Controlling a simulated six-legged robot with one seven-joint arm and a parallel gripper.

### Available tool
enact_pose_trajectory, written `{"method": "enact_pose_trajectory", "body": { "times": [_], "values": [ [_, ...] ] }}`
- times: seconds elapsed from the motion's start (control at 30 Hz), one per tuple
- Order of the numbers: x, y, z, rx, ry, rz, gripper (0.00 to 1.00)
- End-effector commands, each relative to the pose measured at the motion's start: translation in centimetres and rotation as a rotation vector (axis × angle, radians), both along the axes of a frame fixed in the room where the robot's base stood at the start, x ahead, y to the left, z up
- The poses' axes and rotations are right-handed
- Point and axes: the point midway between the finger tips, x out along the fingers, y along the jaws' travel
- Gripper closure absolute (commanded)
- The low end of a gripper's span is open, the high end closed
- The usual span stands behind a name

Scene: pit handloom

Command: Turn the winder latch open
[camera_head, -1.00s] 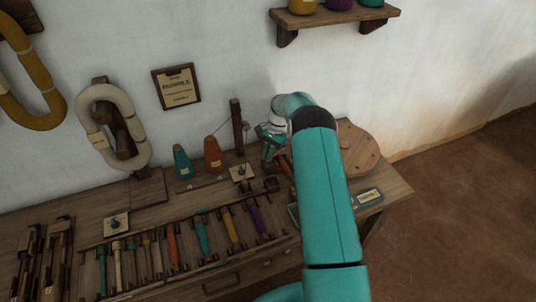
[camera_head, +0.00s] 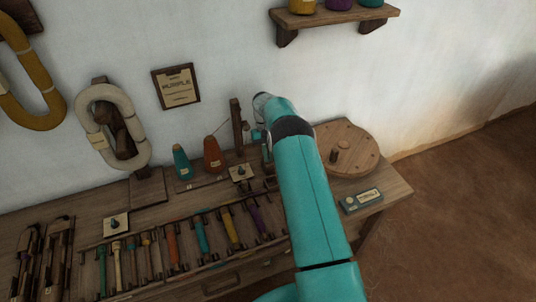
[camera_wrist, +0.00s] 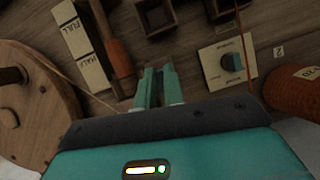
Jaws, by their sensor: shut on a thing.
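My gripper (camera_wrist: 159,74) is shut in the wrist view, with its fingertips low over the bench beside the winder spindle. The thing between the fingers is small and mostly hidden; from its place it looks like the winder latch, but I cannot see which way it is turned. The spindle carries an orange-wound bobbin (camera_wrist: 119,58), just left of the fingers and apart from them. The round wooden winder wheel (camera_wrist: 32,120) is at the far left; it also shows in the head view (camera_head: 345,145). In the head view my arm hides most of my gripper (camera_head: 266,152).
A teal knob on a pale plate (camera_wrist: 229,62) stands right of my fingers. An orange cone (camera_wrist: 292,92) is beyond it. FULL and HALF cards (camera_wrist: 82,45) lie near the wheel. A rack of coloured bobbins (camera_head: 230,228) fills the bench front. A thin upright post (camera_head: 236,125) stands close by.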

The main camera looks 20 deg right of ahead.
Motion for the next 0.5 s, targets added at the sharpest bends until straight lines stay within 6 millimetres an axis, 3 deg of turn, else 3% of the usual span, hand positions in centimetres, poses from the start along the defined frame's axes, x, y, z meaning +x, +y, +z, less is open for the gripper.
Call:
{"method": "enact_pose_trajectory", "body": {
  "times": [0.5],
  "values": [
    [0.15, -0.14, 0.08, -0.004, -0.008, 0.168, 1.0]
  ]
}}
